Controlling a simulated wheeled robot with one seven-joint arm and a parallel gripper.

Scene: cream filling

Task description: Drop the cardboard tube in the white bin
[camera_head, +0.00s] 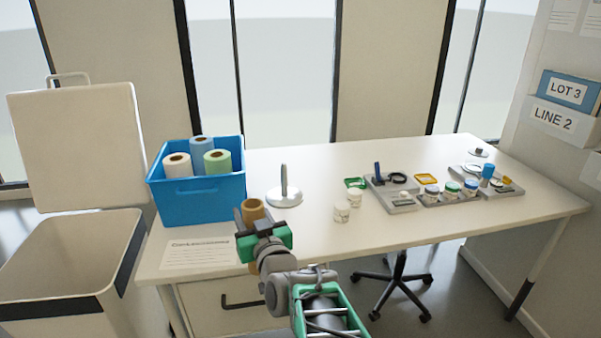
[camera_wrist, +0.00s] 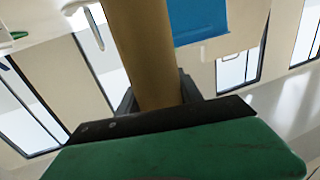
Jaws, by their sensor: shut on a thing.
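My gripper (camera_head: 262,226) is shut on the brown cardboard tube (camera_head: 253,210), above the front left part of the table. The tube also shows between the fingers in the wrist view (camera_wrist: 146,50). In the head view, the tube's upper end shows above the gripper and a bit of its lower part below. The white bin (camera_head: 120,250) stands on the floor left of the table. Its lid (camera_head: 78,145) is raised and its mouth is open. The gripper and tube are to the right of the bin, apart from it.
A blue crate (camera_head: 200,200) with several rolls stands at the table's left end, close behind the gripper. A metal spindle on a round base (camera_head: 284,196) stands to its right. A paper sheet (camera_head: 197,253) lies at the front left. Jars and grey trays (camera_head: 403,209) stand further right.

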